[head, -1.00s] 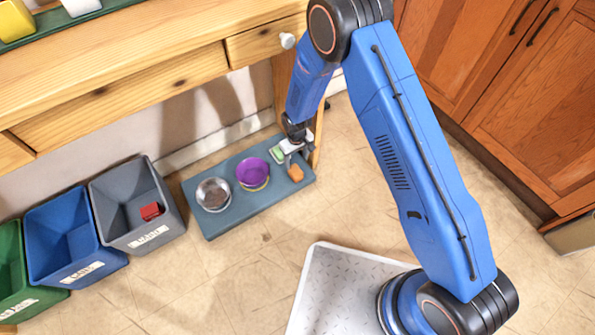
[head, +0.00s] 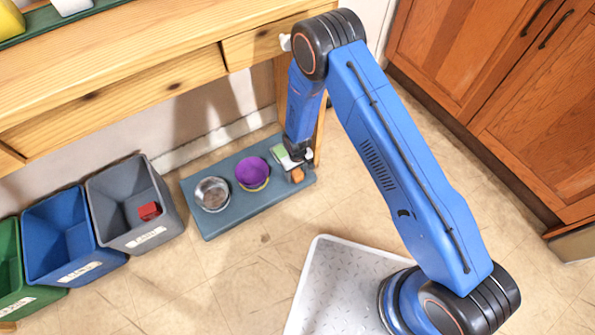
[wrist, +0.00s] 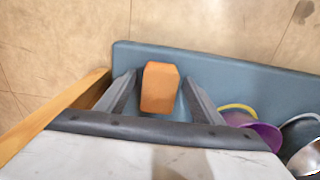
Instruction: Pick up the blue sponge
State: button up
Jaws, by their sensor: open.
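I see no blue sponge in either view. An orange block (head: 297,174) sits at the right end of a blue-grey mat (head: 222,222). It also shows in the wrist view (wrist: 160,88), between my two fingers with a gap on each side. My gripper (head: 299,162) is open above the mat, pointing down, with its fingers on both sides of the block. In the head view the gripper hides part of the block. Whether the fingertips touch the mat I cannot tell.
A purple bowl (head: 253,173) and a metal bowl (head: 212,194) stand on the mat, left of my gripper. A wooden table leg (head: 320,135) is close behind. Grey (head: 170,228), blue (head: 45,265) and green (head: 12,290) bins stand at left. The floor in front is clear.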

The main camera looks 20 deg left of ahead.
jog(key=c, duration=1.2)
